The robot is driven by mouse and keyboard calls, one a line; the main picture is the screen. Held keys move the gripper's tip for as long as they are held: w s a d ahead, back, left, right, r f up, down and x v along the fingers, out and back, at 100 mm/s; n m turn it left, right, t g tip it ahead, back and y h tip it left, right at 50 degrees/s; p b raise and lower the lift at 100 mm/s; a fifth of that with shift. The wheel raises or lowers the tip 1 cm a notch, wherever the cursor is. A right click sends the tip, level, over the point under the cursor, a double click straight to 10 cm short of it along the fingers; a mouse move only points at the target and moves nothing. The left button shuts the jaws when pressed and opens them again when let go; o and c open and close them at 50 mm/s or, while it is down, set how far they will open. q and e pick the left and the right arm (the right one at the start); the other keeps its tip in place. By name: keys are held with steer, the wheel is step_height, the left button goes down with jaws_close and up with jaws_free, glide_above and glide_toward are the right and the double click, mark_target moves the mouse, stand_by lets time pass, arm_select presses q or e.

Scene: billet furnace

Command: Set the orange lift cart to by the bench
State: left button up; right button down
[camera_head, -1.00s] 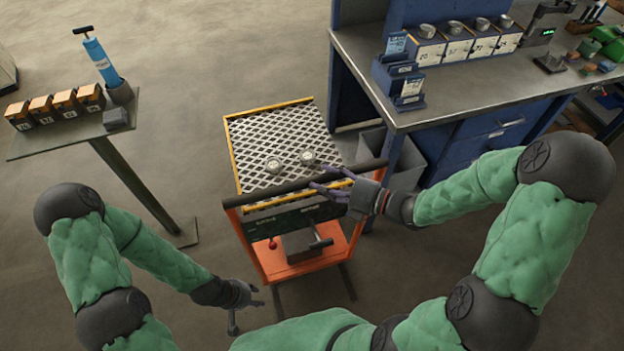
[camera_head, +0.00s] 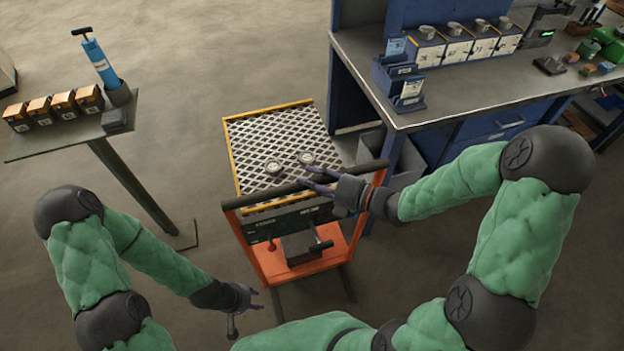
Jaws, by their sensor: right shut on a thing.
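The orange lift cart (camera_head: 258,262) stands mid-view, with a mesh platform (camera_head: 240,140) edged in yellow and a dark handle bar (camera_head: 262,197) on its near side. Its platform is near the left end of the bench (camera_head: 440,112), with a gap between them. My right gripper (camera_head: 312,184) is at the right part of the handle bar, its fingers shut on the bar. My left gripper (camera_head: 257,299) is low, near the cart's front left, open and empty, apart from the cart.
A grey bin (camera_head: 408,160) is under the bench end. A stand (camera_head: 60,138) with several orange-black boxes and a blue pump (camera_head: 100,62) is at left.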

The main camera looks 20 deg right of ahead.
steer(key=shift+w, duration=0.1)
steer(key=shift+w, duration=0.25)
steer(key=w+b, duration=0.3)
steer(key=w, duration=2)
steer(key=shift+w+a, duration=0.35)
steer(key=shift+a, duration=0.05)
steer(key=c, duration=0.7)
jaws_free()
steer(key=shift+c, duration=0.2)
steer(key=shift+d, duration=0.1)
steer(key=v, duration=1.1)
steer(key=shift+s+d, duration=0.25)
steer(key=shift+d, duration=0.05)
